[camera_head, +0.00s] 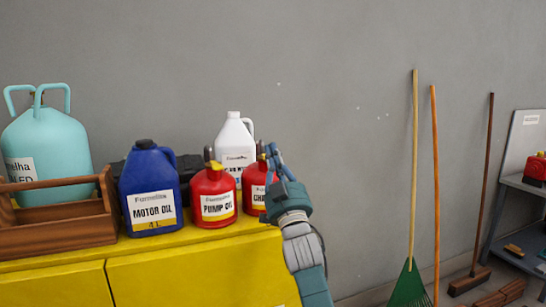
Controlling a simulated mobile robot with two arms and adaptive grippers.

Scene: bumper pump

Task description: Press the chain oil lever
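The red chain oil can (256,189), with a yellow base and a label partly reading "CHA", stands on the yellow cabinet at its right end. Its grey top part (261,149) shows just left of my gripper. My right gripper (274,158) is at the can's upper right, its fingers pointing up beside the top. The hand covers the can's right side. I cannot tell whether the fingers touch the lever or how far apart they are. The similar red pump oil can (213,186) stands to the left. My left gripper is not in view.
The yellow cabinet (200,270) also holds a blue motor oil jug (148,180), a white bottle (236,139), a wooden tool carrier (60,230) and a teal gas cylinder (48,145). A green rake (409,287) and brooms lean on the grey wall at right, beside a shelf (522,183).

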